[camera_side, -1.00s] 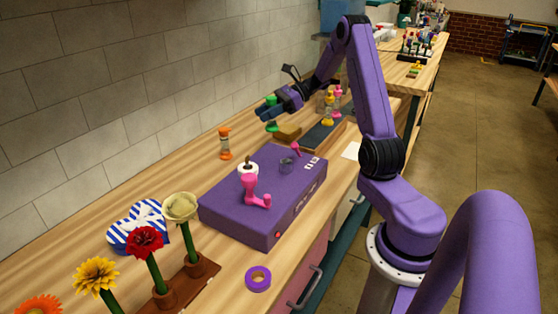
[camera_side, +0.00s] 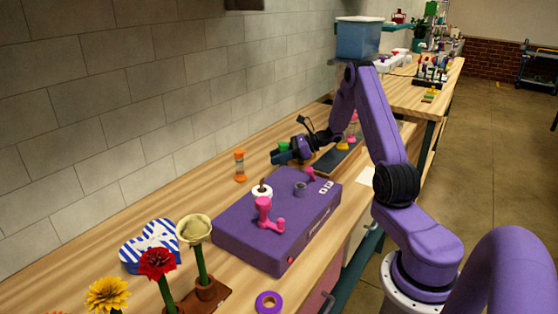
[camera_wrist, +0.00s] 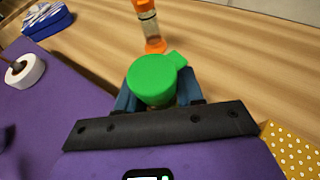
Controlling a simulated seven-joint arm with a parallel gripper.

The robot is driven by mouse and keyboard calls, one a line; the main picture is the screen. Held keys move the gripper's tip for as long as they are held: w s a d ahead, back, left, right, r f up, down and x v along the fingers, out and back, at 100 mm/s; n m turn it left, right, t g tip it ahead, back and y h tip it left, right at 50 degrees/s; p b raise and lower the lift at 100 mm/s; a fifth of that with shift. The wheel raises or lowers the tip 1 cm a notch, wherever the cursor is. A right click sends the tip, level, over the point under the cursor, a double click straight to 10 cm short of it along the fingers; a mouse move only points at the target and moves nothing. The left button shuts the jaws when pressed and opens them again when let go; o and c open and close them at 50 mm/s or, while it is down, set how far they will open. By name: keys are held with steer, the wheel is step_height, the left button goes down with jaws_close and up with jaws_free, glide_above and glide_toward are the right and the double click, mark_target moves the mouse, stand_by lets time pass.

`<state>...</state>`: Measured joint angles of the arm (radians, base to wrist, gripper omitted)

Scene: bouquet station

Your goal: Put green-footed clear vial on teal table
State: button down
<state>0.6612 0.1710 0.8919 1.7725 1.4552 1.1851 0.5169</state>
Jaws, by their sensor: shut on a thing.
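My gripper (camera_wrist: 153,98) is shut on the green-footed clear vial, with a blue finger on each side. The vial's round green end (camera_wrist: 152,80) faces the wrist camera and hides most of its clear body. A second green bit (camera_wrist: 178,60) shows behind it. In the side view my gripper (camera_side: 284,157) is low over the wooden bench beyond the purple box, with a green end (camera_side: 284,146) just above the fingers. I cannot tell whether the vial touches the bench. A teal surface (camera_side: 398,27) shows far back; I cannot tell whether it is the teal table.
The purple box (camera_side: 250,240) carries pink fittings and a white roll (camera_side: 262,191). An orange-ended vial (camera_side: 240,165) stands left of my gripper and ahead of it in the wrist view (camera_wrist: 149,28). A yellow dotted item (camera_wrist: 290,150) lies right. Flowers stand in front.

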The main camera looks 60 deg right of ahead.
steer(key=shift+f, duration=0.6)
steer(key=shift+f, duration=0.15)
steer(key=c, duration=1)
jaws_free()
steer(key=shift+s+d+r, duration=0.2)
steer(key=shift+s+r, duration=0.05)
steer(key=v, duration=1.1)
steer(key=shift+s+d, duration=0.1)
steer(key=shift+d, duration=0.05)
